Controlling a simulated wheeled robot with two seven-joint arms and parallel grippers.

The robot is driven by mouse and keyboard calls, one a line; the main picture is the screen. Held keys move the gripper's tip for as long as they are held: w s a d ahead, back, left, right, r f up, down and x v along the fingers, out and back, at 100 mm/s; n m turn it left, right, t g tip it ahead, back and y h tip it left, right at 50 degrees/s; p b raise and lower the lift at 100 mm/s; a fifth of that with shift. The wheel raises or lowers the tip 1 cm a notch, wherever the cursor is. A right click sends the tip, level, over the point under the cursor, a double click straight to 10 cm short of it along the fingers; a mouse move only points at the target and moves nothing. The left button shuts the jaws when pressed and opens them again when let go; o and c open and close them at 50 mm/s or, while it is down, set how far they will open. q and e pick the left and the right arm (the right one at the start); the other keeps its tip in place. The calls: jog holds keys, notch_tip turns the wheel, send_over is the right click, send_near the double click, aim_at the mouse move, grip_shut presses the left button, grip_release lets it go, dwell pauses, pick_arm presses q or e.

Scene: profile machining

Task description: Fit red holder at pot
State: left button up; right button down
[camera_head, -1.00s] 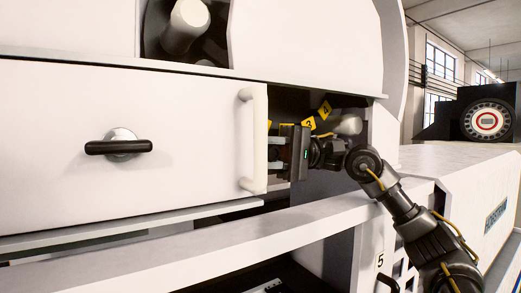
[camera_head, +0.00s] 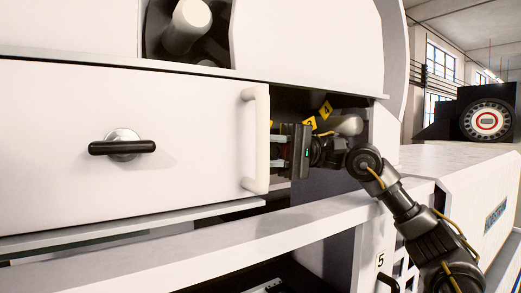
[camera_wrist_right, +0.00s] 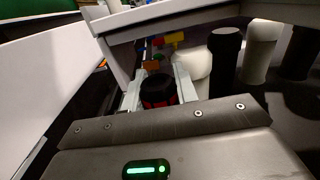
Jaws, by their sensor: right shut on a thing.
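My right gripper (camera_head: 278,152) reaches into the opening of the white machine, behind the edge of the door with its white handle. In the right wrist view its two pale fingers (camera_wrist_right: 158,92) are shut on the red holder (camera_wrist_right: 158,101), which shows a black round top and red sides. Several black and white cylinders stand close by, among them a white one (camera_wrist_right: 196,72) just right of the fingers and a black one (camera_wrist_right: 224,52). I cannot tell which of them is the pot. The holder is hidden in the head view. My left gripper is not in view.
The white door (camera_head: 60,110) with a black knob (camera_head: 122,147) and a white handle (camera_head: 256,140) bounds the opening on the left. Yellow number tags (camera_head: 325,110) mark places inside. A white ledge (camera_head: 200,240) runs below the opening.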

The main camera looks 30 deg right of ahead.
jog(key=shift+w+d+r, duration=0.15)
jog(key=shift+d+r, duration=0.05)
jog(key=shift+r, duration=0.3)
dwell(0.4)
jog(key=shift+f, duration=0.1)
jog(key=shift+a+f, duration=0.1)
jog(key=shift+f, duration=0.15)
dwell(0.5)
jog(key=shift+w+f+n+b, duration=0.1)
jog(key=shift+f+n+b, duration=0.2)
jog(key=shift+f+b, duration=0.1)
jog(key=shift+r, duration=0.4)
dwell(0.7)
